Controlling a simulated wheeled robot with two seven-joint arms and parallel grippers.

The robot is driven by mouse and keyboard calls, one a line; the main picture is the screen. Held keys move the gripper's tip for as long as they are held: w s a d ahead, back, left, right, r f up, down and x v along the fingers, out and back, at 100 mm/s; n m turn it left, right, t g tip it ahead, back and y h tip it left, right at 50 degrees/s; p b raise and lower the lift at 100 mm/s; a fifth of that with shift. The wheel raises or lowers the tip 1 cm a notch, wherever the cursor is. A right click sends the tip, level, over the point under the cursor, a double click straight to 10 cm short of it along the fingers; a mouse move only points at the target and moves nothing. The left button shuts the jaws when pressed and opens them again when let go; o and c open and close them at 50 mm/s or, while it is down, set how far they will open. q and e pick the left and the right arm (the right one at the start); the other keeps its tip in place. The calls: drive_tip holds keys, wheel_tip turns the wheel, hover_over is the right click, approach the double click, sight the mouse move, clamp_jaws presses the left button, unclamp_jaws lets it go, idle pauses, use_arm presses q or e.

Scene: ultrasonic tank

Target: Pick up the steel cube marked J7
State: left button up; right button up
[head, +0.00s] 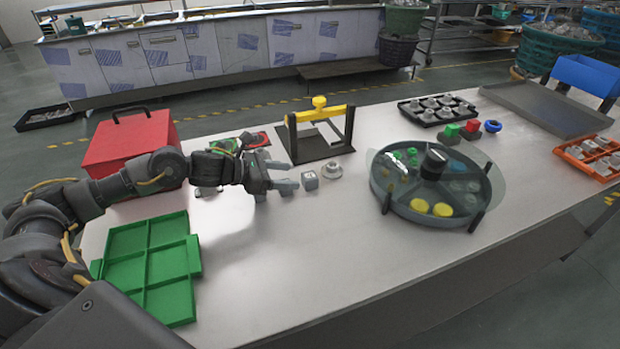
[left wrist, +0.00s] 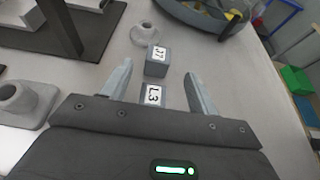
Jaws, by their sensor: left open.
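The steel cube marked J7 (left wrist: 156,60) stands on the table just beyond my left fingertips in the left wrist view. A second steel cube, marked L3 (left wrist: 153,94), sits nearer, between my open fingers. In the head view the J7 cube (head: 310,180) is just right of my left gripper (head: 286,176), which is low over the table with its fingers apart. In the left wrist view both fingers of the left gripper (left wrist: 158,80) show, with no grip on either cube. I cannot make out the L3 cube in the head view. My right gripper is not in view.
A grey ring-shaped piece (head: 332,170) stands beside the J7 cube. A black frame with a yellow bar (head: 350,125) is behind, a round divided tank (head: 400,205) to the right. A red box (head: 130,140) and green tray (head: 150,262) are left. The front middle of the table is clear.

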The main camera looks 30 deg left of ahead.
sight(305, 176)
use_arm(q)
drive_tip(key=shift+w+d+p, duration=0.2)
drive_tip(key=shift+d+p, duration=0.05)
drive_tip(key=shift+p, duration=0.05)
drive_tip(key=p+x, duration=0.2)
drive_tip(key=x, duration=0.2)
drive_tip(key=shift+w+a, duration=0.1)
drive_tip(key=shift+a, duration=0.1)
drive_tip(key=shift+w+d+f, duration=0.2)
drive_tip(key=shift+d+f, duration=0.05)
drive_tip(key=shift+d, duration=0.05)
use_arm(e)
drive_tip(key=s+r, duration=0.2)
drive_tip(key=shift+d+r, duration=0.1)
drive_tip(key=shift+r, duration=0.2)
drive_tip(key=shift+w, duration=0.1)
use_arm(q)
drive_tip(key=shift+a, duration=0.1)
drive_tip(key=shift+c, duration=0.9)
clamp_jaws()
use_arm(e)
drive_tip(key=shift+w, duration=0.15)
